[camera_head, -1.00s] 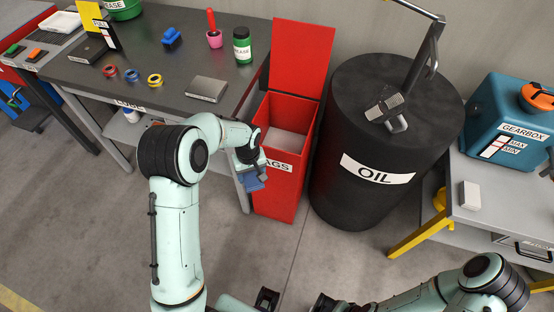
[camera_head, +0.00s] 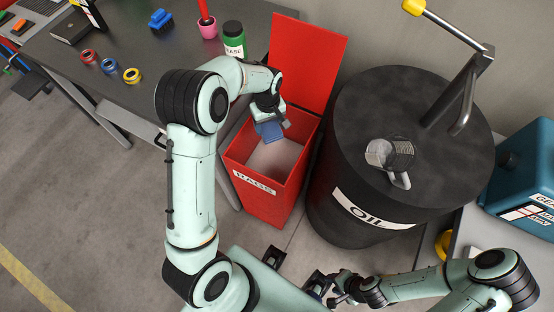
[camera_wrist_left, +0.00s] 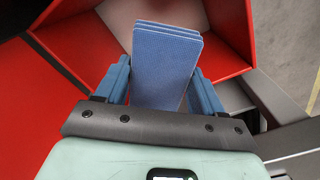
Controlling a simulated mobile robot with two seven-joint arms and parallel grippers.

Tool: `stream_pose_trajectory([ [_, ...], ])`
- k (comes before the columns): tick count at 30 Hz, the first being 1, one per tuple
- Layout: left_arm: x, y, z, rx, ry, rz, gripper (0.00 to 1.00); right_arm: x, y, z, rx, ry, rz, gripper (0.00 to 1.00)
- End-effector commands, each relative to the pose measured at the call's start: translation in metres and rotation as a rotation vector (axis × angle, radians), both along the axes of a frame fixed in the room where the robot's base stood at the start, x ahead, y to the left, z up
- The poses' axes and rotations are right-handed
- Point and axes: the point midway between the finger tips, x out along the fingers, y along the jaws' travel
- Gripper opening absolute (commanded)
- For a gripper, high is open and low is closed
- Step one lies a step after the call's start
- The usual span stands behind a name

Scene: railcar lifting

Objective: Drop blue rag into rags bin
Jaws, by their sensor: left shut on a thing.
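The blue rag (camera_head: 269,131) is folded in layers and hangs from my left gripper (camera_head: 268,119). In the left wrist view the rag (camera_wrist_left: 166,62) stands out between the two blue fingers of the left gripper (camera_wrist_left: 162,84), which is shut on it. The red rags bin (camera_head: 262,205) has its lid (camera_head: 305,65) raised and a pale inside floor. In the head view the rag appears over the bin's opening; its exact height is unclear. My right gripper (camera_head: 330,287) is low at the bottom, small and dark, and its jaws are unclear.
A black oil drum (camera_head: 345,235) with a pump handle stands right of the bin. A dark workbench (camera_head: 120,95) with tape rolls, a blue brush and a green grease jar (camera_head: 234,40) is at left. A blue gearbox tank (camera_head: 525,175) is at the far right.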

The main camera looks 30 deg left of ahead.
Motion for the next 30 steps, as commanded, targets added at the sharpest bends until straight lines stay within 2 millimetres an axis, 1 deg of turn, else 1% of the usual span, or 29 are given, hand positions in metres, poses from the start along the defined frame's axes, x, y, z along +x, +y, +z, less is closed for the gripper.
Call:
stream_pose_trajectory([
  [5, -0.001, 0.000, -0.009, 0.000, 0.001, 0.000, 0.44, -0.004, 0.000, -0.006, -0.001, 0.005, 0.000, 0.38],
  [18, -0.001, 0.000, -0.056, 0.000, 0.001, 0.000, 0.44, -0.018, 0.000, -0.040, 0.000, 0.020, -0.001, 0.38],
  [22, 0.000, 0.000, -0.061, 0.000, 0.000, 0.000, 0.44, -0.019, 0.000, -0.042, 0.000, 0.021, 0.000, 0.38],
  [29, 0.000, 0.000, -0.060, -0.001, -0.001, 0.000, 0.44, -0.018, 0.000, -0.041, 0.000, 0.021, 0.000, 0.38],
  [30, 0.000, 0.000, -0.060, -0.001, -0.001, 0.000, 0.81, -0.018, 0.000, -0.041, 0.000, 0.021, 0.000, 0.38],
])
